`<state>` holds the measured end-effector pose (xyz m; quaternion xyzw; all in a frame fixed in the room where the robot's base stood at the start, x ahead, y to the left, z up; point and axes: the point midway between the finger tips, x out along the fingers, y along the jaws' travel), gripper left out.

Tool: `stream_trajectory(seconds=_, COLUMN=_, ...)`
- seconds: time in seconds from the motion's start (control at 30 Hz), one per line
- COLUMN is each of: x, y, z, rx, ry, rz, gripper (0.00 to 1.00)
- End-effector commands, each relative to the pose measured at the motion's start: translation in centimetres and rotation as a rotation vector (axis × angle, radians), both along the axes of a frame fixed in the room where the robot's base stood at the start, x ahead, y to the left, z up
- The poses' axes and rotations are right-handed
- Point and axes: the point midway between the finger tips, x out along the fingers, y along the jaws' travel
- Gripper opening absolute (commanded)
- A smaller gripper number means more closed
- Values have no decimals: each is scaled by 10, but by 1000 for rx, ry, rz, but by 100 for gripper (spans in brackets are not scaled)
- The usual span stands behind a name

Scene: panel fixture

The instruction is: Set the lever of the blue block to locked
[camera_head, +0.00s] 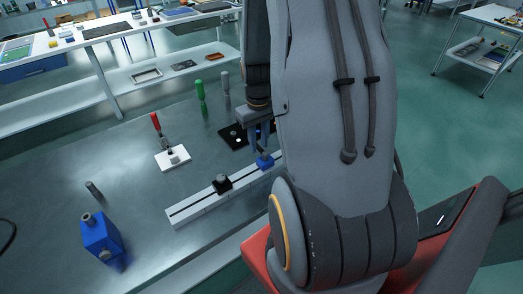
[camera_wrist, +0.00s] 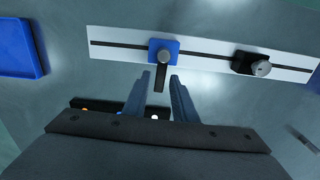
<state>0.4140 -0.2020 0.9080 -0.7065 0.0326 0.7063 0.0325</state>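The blue block (camera_head: 265,162) sits on a white rail with a dark slot (camera_head: 186,211), partly hidden by my gripper in the head view. In the wrist view the blue block (camera_wrist: 155,44) carries a round silver knob and a black lever (camera_wrist: 160,80). The lever points away from the rail, toward the bottom of the picture. My gripper (camera_wrist: 160,79) is open, its two fingers on either side of the lever's free end; I cannot tell whether they touch it. In the head view my gripper (camera_head: 262,148) is just above and behind the blue block.
A black block with a knob (camera_head: 222,183) sits on the same rail. A black panel with small coloured dots (camera_head: 233,138) lies behind the rail. A red-handled clamp (camera_head: 157,127), a green handle (camera_head: 200,91) and a blue box (camera_head: 100,239) stand on the table.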

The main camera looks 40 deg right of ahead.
Motion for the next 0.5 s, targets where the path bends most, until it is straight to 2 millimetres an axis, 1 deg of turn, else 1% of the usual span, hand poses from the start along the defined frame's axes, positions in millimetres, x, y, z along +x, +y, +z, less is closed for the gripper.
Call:
stream_trajectory(seconds=0.03, x=0, y=0, z=0, rx=0, ry=0, rz=0, gripper=15)
stream_trajectory(seconds=0.1, x=0, y=0, z=0, rx=0, ry=0, rz=0, gripper=3)
stream_trajectory(seconds=0.13, x=0, y=0, z=0, rx=0, ry=0, rz=0, gripper=0)
stream_trajectory(seconds=0.4, x=0, y=0, z=0, rx=0, ry=0, rz=-2, gripper=0)
stream_trajectory(seconds=0.5, x=-1, y=-2, z=0, rx=0, ry=1, rz=-51, gripper=0)
